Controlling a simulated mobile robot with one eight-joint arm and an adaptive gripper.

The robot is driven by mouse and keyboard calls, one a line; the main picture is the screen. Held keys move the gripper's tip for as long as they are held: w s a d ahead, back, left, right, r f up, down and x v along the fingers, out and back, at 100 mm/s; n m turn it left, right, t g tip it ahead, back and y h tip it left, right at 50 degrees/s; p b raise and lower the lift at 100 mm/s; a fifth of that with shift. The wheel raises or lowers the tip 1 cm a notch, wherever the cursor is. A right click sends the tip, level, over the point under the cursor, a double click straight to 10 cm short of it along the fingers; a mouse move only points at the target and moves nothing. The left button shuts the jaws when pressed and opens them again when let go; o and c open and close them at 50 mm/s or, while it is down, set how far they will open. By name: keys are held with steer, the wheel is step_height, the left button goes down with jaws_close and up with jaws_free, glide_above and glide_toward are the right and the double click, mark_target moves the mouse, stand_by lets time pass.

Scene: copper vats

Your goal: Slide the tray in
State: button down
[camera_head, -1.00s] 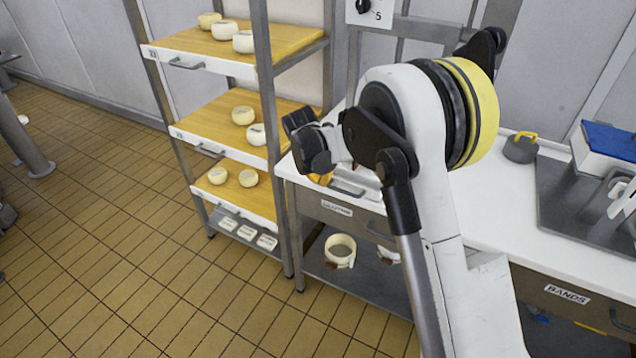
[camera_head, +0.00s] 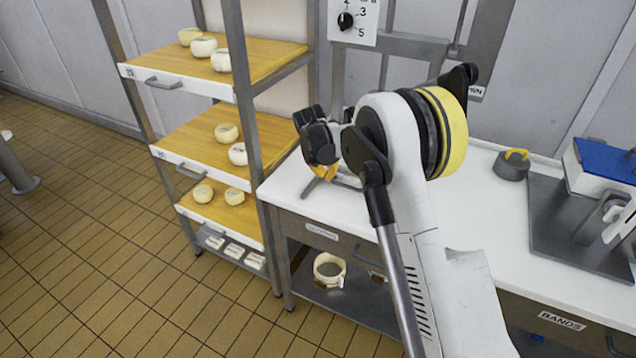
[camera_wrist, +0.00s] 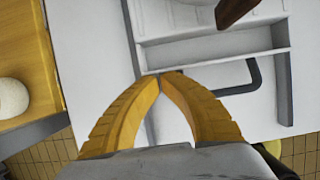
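A rack (camera_head: 243,110) holds three wooden trays with white front edges: a top tray (camera_head: 262,70), a middle tray (camera_head: 200,142) and a lower tray (camera_head: 218,215). Handles show on the top and middle fronts. Cheeses stand on all three. I cannot tell how far each tray is in. My gripper (camera_head: 322,172) is right of the rack, low over the white worktop. In the wrist view its yellow fingers (camera_wrist: 160,85) meet at the tips with nothing visible between them. They are beside a white compartmented tray (camera_wrist: 210,50) with a dark handle (camera_wrist: 250,78); contact is unclear.
The white worktop (camera_head: 480,215) carries a grey round weight (camera_head: 512,165) and a blue-topped box (camera_head: 605,160) at right.

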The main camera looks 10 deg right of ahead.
steer(key=w+d, duration=0.1)
steer(key=w, duration=0.1)
steer(key=w+d, duration=0.2)
steer(key=w+d+p, duration=0.1)
steer(key=w, duration=0.1)
steer(key=shift+w+d, duration=0.3)
steer(key=shift+d, duration=0.1)
